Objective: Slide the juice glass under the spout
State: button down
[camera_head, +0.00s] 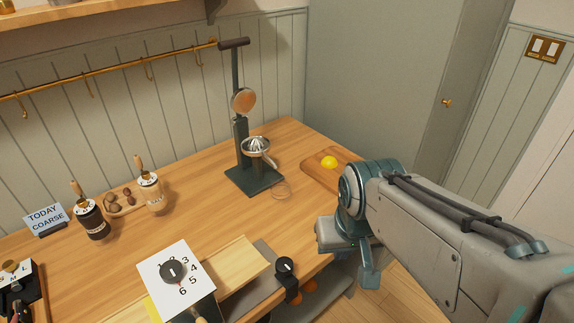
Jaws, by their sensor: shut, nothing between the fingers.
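A dark green lever juicer (241,130) stands upright on the wooden counter, with a metal reamer bowl (257,147) on its column. The spout under the bowl is too small to make out. A faint, clear round outline, seemingly the juice glass (281,190), is on the counter just right of the juicer's base plate (254,181), not under the bowl. My gripper (370,276) points down at the counter's right front edge, right of and nearer than the glass. It is shut and empty, and touches neither glass nor juicer.
A wooden board (318,178) with a yellow fruit (329,162) lies right of the glass. Two grinders (93,221) (152,195) and a sign (45,218) stand at left. A numbered dial card (177,273) and a black knob (285,266) are at the front.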

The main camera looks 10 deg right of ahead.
aim_at(281, 182)
jog(key=u, duration=0.05)
jog(key=k, duration=1.1)
jog(key=z, duration=0.65)
jog(key=i, duration=1.2)
jog(key=u, duration=0.65)
jog(key=i, duration=0.45)
jog(key=u, duration=0.45)
